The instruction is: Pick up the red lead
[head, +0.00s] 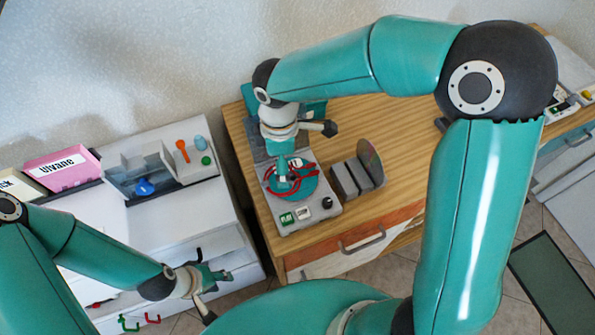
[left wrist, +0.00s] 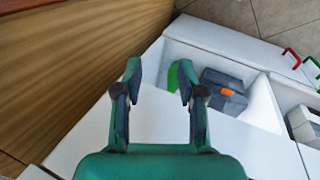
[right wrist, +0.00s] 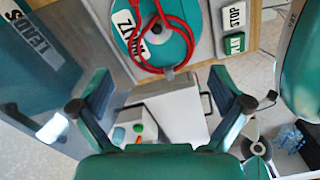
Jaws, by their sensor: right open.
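The red lead (right wrist: 148,68) lies in loops on a teal disc of the grey player (head: 325,212), which stands on the wooden table. It also shows in the head view (head: 272,186), partly hidden by my right arm. My right gripper (right wrist: 160,88) is open and empty, with the lead beyond its fingertips in the right wrist view. In the head view, my right wrist hangs over the player and its fingers are hard to make out. My left gripper (left wrist: 158,70) is open and empty near a white drawer unit, far from the lead.
A dark panel marked LEADS (right wrist: 35,40) stands beside the player. Grey slots (head: 350,180) with a disc stand to its right. The white cabinet (head: 200,210) at left bears a pink Ulvane box (head: 62,167) and small items. An open drawer (left wrist: 160,118) lies below my left gripper.

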